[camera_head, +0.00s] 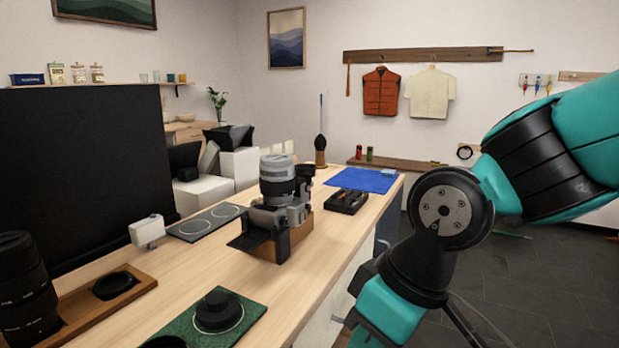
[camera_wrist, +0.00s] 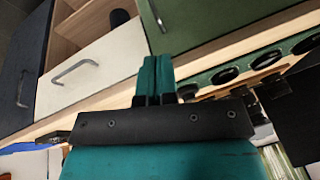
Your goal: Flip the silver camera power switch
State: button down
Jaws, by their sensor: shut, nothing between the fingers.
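The silver camera (camera_head: 268,215) stands on a wooden block (camera_head: 300,229) on the table, with a large grey and black lens (camera_head: 277,180) upright at its top. A dark flap-like part sticks out to its left. Its power switch is too small to make out. In the wrist view my gripper (camera_wrist: 157,60) has its two teal fingers together and empty, in front of cabinet fronts and the table's edge. My arm crosses the right of the head view, off the table's right side; the gripper itself is out of that view. I cannot make out the camera in the wrist view.
The wooden table (camera_head: 335,238) also holds a green mat (camera_head: 245,316) with a black round part, a wooden tray (camera_head: 140,280), a white box (camera_head: 147,231), a grey mat (camera_head: 188,230), a black tray (camera_head: 345,202) and a blue cloth (camera_head: 365,179). Bare wood lies right of the camera.

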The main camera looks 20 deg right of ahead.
jog(key=w+d+f+t+h, duration=0.1)
jog(key=w+d+t+h, duration=0.15)
jog(key=w, duration=0.35)
jog(key=w+d+f+t+h, duration=0.1)
jog(key=w+d+t, duration=0.15)
jog(key=w, duration=0.35)
jog(key=n+t+p, duration=0.1)
jog(key=n+t, duration=1.1)
send_near(309, 180)
jog(key=s+a+r, duration=0.1)
jog(key=s, duration=0.2)
jog(key=shift+w+r, duration=0.15)
jog(key=shift+w, duration=0.1)
jog(key=w+p, duration=0.5)
jog(key=w, duration=0.4)
jog(key=shift+w+p, duration=0.3)
jog(key=shift+w, duration=0.1)
